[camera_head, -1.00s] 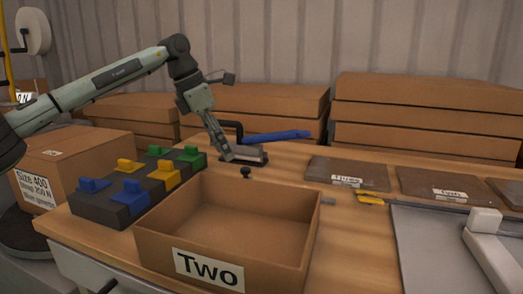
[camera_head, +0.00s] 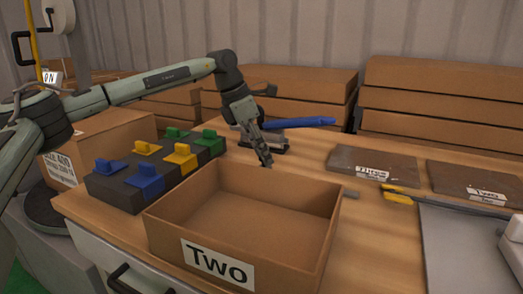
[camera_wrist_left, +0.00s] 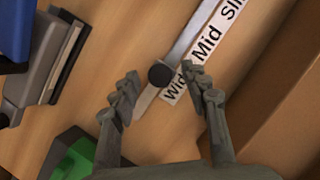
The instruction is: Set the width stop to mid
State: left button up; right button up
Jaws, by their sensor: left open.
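The width stop is a round black knob (camera_wrist_left: 159,75) on a flat metal rail (camera_wrist_left: 190,38). A white label strip (camera_wrist_left: 207,48) beside the rail reads Wide, Mid and the start of Slim. The knob sits beside Wide, at the rail's lower end in the left wrist view. My left gripper (camera_wrist_left: 169,92) is open, with a finger on each side of the knob and no clear contact. In the head view my left gripper (camera_head: 264,160) points down just behind the open box, and the knob cannot be made out there. My right gripper is not in view.
The cardboard box labelled Two (camera_head: 213,264) stands in front of my gripper. A blue-handled tool (camera_head: 298,123) lies close behind it. A dark block with coloured switches (camera_head: 120,190) is to the left. Plates marked Three (camera_head: 350,160) and Two (camera_head: 465,183) lie to the right.

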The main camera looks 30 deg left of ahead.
pick_arm(q)
grip_shut()
dwell(0.3)
jog(key=shift+d, duration=0.1)
jog(key=d, duration=0.7)
jog(key=shift+w+d, duration=0.2)
jog(key=shift+w, duration=0.05)
grip_release()
